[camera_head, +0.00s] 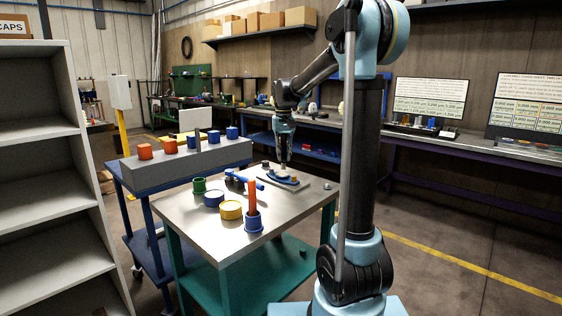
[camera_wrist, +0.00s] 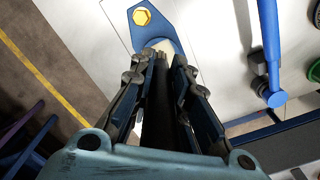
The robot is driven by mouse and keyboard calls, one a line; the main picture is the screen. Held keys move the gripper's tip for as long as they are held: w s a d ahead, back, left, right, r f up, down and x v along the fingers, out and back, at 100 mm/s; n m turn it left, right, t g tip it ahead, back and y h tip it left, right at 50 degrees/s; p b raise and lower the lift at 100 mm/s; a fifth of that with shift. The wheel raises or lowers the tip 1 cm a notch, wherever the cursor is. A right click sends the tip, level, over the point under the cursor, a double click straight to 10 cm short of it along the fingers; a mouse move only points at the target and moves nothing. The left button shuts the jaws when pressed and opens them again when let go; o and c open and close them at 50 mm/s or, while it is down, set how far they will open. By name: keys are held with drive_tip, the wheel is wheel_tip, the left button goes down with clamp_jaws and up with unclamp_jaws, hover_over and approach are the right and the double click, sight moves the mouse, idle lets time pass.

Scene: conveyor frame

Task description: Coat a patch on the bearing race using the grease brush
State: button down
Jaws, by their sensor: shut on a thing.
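My gripper (camera_head: 283,158) points down over the back right part of the steel-topped table. In the wrist view, my gripper (camera_wrist: 163,72) is shut on a dark, slim handle (camera_wrist: 158,112), seemingly the grease brush; a pale part near the fingertips may be its bristles. Just beyond the fingertips is a blue flanged part (camera_wrist: 150,33) with a yellow hex bolt (camera_wrist: 142,16), likely the bearing race housing. In the head view this blue part (camera_head: 285,181) sits on a light plate (camera_head: 303,186) under my gripper. I cannot tell whether the brush touches it; its tip is largely hidden.
The table's front left is clear.

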drive_tip(key=shift+a+r, duration=0.1)
drive_tip(key=shift+r, duration=2.65)
